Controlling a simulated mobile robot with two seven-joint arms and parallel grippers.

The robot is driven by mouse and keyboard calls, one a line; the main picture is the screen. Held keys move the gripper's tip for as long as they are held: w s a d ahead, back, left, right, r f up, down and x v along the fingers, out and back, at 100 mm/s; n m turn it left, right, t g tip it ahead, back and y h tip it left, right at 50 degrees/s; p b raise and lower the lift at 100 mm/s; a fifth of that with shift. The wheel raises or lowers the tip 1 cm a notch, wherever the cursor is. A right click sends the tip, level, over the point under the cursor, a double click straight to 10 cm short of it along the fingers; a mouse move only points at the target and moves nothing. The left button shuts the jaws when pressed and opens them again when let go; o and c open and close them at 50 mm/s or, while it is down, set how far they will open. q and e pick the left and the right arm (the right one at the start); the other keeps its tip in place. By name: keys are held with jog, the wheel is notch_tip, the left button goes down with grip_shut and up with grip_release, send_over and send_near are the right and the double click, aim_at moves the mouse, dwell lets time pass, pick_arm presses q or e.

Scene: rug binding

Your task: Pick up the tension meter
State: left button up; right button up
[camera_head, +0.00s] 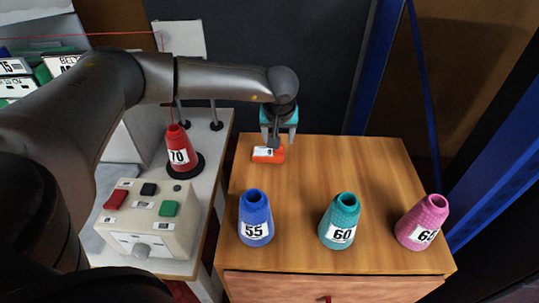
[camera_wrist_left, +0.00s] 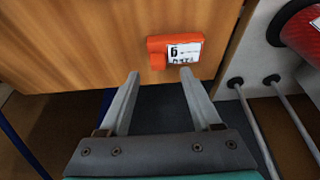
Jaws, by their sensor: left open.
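The tension meter (camera_head: 268,155) is a small orange device with a white label. It lies on the wooden cabinet top (camera_head: 300,178) near the back left edge. In the left wrist view the meter (camera_wrist_left: 158,59) is just beyond the fingertips, its label facing up. My left gripper (camera_head: 278,136) hangs down over the back of the cabinet, close to the meter. Its fingers (camera_wrist_left: 160,73) are apart with nothing between them. The exact height above the meter is hard to tell. My right gripper is not in view.
Blue (camera_head: 256,222), teal (camera_head: 340,225) and pink (camera_head: 422,226) thread cones stand along the cabinet front. At left, a white table holds a red cone (camera_head: 178,155) and a button box (camera_head: 147,217). The cabinet's middle and back right are clear.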

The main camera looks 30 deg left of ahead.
aim_at(268, 151)
pick_arm(q)
jog(key=shift+b+x, duration=0.7)
jog(key=shift+x, duration=2)
jog(key=shift+w+r, duration=0.1)
jog(key=shift+w, duration=0.1)
grip_shut()
